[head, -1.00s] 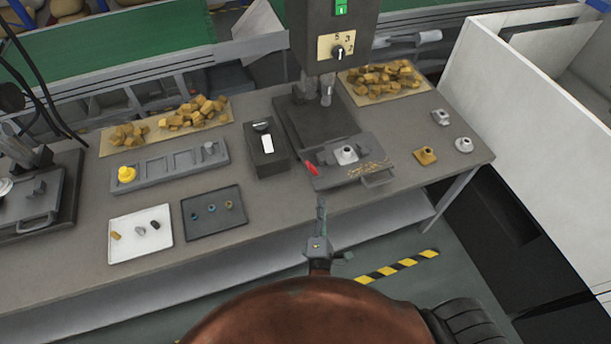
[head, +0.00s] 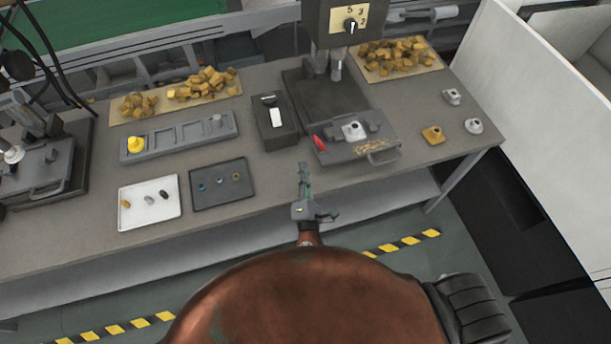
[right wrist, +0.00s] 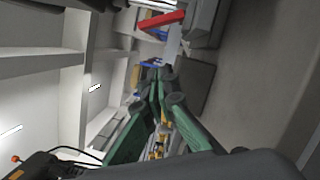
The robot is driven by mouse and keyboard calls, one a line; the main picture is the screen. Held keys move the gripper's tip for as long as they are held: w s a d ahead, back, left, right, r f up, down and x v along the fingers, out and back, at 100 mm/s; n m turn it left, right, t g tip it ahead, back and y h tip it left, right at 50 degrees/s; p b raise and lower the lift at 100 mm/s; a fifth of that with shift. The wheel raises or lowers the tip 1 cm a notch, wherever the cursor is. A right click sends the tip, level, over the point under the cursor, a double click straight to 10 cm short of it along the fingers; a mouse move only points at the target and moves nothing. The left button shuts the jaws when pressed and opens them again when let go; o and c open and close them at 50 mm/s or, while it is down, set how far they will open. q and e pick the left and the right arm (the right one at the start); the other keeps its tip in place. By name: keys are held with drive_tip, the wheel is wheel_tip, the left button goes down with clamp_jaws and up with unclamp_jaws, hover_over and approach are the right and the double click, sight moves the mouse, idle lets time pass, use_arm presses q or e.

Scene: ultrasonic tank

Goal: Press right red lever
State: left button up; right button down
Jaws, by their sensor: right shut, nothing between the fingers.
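The red lever (head: 319,143) sticks up at the left front corner of the right machine's dark plate (head: 345,153). It also shows as a red bar (right wrist: 160,20) at the top of the right wrist view. My right gripper (head: 304,168) is shut and empty. It is in front of the lever and a little left of it, near the table's front edge, and looks apart from it. Its green fingers (right wrist: 158,100) are together in the right wrist view. My left gripper is not in view.
A black box with a white switch (head: 275,118) stands left of the lever. A dark tray (head: 222,202) and a white tray (head: 130,218) lie further left. A brass part (head: 433,135) is on the right. The front strip between dark tray and plate is clear.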

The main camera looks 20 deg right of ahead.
sight(319, 143)
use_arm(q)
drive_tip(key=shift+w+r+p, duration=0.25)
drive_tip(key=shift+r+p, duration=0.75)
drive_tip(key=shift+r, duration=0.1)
use_arm(e)
drive_tip(key=w+d+r, duration=0.2)
drive_tip(key=w+d, duration=0.2)
drive_tip(key=shift+w+d+r, duration=0.2)
drive_tip(key=shift+w, duration=0.2)
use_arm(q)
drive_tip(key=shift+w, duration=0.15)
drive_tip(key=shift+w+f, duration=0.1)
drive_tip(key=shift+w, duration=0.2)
use_arm(e)
drive_tip(key=shift+d+r+m, duration=0.1)
drive_tip(key=shift+r+m, duration=0.05)
drive_tip(key=shift+m, duration=0.35)
